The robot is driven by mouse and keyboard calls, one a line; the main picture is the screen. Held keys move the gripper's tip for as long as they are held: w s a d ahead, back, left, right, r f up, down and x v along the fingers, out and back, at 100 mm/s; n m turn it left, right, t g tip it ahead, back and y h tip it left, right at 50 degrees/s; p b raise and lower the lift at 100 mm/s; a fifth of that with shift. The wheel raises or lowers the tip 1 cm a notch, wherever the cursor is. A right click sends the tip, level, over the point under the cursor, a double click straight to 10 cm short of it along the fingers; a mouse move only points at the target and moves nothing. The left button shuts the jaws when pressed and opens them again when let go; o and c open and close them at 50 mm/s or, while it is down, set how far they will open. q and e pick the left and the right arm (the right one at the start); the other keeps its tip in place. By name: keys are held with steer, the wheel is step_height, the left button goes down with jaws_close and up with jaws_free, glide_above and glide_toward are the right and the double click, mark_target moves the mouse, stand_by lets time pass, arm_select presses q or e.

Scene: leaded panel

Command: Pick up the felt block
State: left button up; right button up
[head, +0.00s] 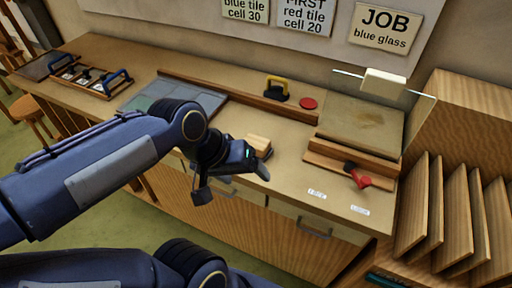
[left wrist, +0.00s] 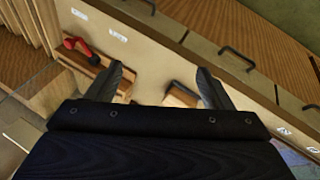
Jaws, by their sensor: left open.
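The felt block (head: 259,142), a small light-wood block with a darker underside, lies on the bench top near its front edge. It also shows in the left wrist view (left wrist: 182,96), partly hidden by a finger. My left gripper (head: 250,168) is open and empty, in front of the block in the head view. In the left wrist view the block shows between the two spread fingers (left wrist: 167,82), nearer the right one, and apart from them as far as I can tell. My right gripper is not in view.
A red-handled tool (head: 357,176) lies on a wooden ledge to the right. A yellow-and-black handled tool (head: 277,88) and red disc (head: 308,103) lie at the back. A glass-sided board (head: 360,130) and upright wooden dividers (head: 445,215) stand right. Bench between is clear.

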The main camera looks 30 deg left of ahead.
arm_select(q)
steer(key=w+a+f+n+g+y+b, duration=0.1)
steer(key=w+a+n+g, duration=0.1)
steer(key=w+a+n, duration=0.3)
steer(key=w+a+f+n+g+y+b, duration=0.1)
steer(key=w+a+n, duration=0.15)
steer(key=w, duration=0.35)
steer(key=n+g+y, duration=0.1)
steer(key=n+g, duration=0.1)
steer(key=n, duration=0.4)
glide_above(253, 139)
steer(key=s, duration=0.1)
step_height(253, 139, down, 3)
steer(key=shift+a+f, duration=0.1)
steer(key=shift+a, duration=0.05)
steer(key=shift+f+n, duration=0.25)
steer(key=f, duration=0.4)
steer(key=w+f, duration=0.1)
steer(key=f, duration=0.2)
steer(key=shift+f, duration=0.1)
steer(key=c, duration=1)
